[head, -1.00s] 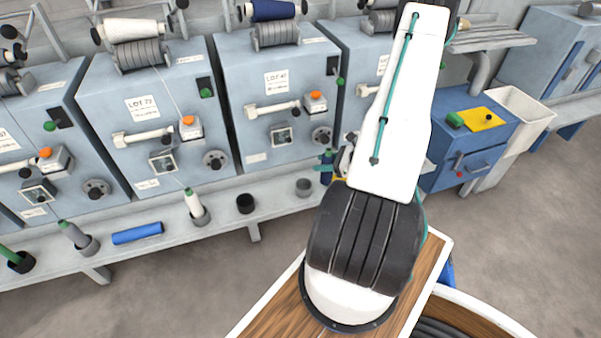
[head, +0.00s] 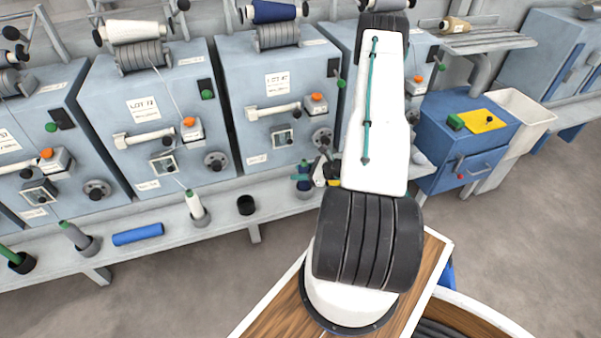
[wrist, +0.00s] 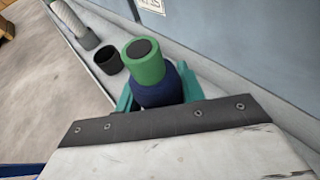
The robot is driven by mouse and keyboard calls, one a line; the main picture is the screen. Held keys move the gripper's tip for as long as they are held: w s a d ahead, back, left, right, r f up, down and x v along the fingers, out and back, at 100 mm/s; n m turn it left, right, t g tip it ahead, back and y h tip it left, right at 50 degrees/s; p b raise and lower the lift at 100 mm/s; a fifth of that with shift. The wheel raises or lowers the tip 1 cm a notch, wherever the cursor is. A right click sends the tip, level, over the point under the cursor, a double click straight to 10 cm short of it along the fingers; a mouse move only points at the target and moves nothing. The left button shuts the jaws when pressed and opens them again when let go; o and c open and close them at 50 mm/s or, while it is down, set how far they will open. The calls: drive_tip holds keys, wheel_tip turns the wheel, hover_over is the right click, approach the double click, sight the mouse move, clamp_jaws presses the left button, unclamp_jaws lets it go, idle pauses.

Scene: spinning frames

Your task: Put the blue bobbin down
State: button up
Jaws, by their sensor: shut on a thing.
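The blue bobbin (head: 304,184) has dark blue yarn on a green tube. In the wrist view the bobbin (wrist: 158,90) stands about upright, with its green end towards the camera. My gripper (wrist: 157,93) is shut on it, a teal finger on each side of the yarn. In the head view my gripper (head: 303,178) is at the shelf, over the spot of a grey cup. The cup is mostly hidden, and I cannot tell whether the bobbin's foot is in it.
A black empty cup (head: 246,204) stands left of the bobbin on the shelf (head: 275,204). Further left are a white bobbin (head: 194,204) in a grey cup and a blue roll (head: 137,234) lying down. Machines (head: 270,110) stand close behind.

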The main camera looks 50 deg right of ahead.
drive_tip(key=shift+f, duration=0.3)
drive_tip(key=o, duration=1)
drive_tip(key=shift+f, duration=0.1)
drive_tip(key=shift+o, duration=0.2)
